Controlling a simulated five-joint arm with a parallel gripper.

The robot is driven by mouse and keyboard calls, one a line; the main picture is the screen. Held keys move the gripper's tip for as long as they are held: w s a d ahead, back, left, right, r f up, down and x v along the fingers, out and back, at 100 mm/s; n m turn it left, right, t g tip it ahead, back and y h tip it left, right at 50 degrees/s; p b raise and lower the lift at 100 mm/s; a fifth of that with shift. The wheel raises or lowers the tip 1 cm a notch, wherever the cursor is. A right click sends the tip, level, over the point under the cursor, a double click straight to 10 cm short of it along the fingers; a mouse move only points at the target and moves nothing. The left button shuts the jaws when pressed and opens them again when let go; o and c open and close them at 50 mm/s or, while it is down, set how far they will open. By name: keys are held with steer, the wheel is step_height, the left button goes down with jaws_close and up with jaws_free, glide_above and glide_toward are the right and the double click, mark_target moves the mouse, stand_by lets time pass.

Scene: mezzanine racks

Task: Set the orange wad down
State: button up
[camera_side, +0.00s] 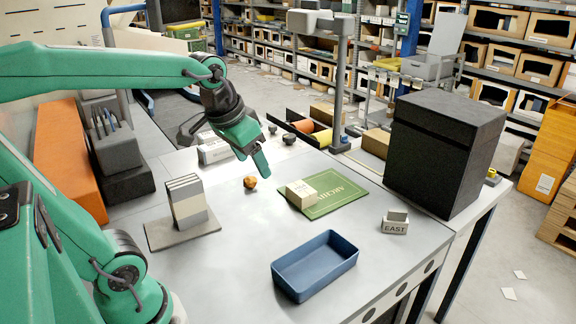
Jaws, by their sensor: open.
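The orange wad (250,183) is a small crumpled ball resting on the grey table top. My gripper (262,165) hangs just above it and slightly to its right, pointing down. The jaws are open and hold nothing. From this angle I cannot tell the exact gap between the fingertips and the wad.
A blue tray (338,246) stands empty at the front. A green mat (338,192) carries a pale block (300,193). A block marked EAST (395,222) and a large black box (446,150) stand right. A card stand (186,203) is left. Table between the wad and tray is clear.

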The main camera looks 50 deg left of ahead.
steer(key=s+d+f+m+t, duration=0.1)
steer(key=s+d+f, duration=0.1)
steer(key=s+d, duration=0.2)
steer(key=shift+s+f+h, duration=0.25)
steer(key=shift+s+h, duration=0.05)
steer(key=shift+s, duration=0.95)
